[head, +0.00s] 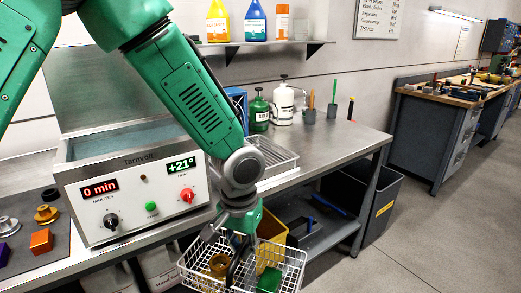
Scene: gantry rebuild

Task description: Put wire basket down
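The wire basket (297,262) is at the bottom of the head view, in front of the bench's front edge. It hangs clear of the bench top, with its lower part cut off by the frame. A brass-coloured ring part (218,264) and a green block (268,280) lie in it. My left gripper (232,258) reaches down over the basket from my green arm and appears shut on it; the exact grip is partly hidden among the wires. My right gripper is not in view.
A washer unit (135,196) reading "0 min" and +21° stands on the steel bench (335,137). Behind my arm is a wire tray (278,160). Green (259,112) and white bottles (283,105) stand behind. Parts lie on a dark mat (60,255) at left.

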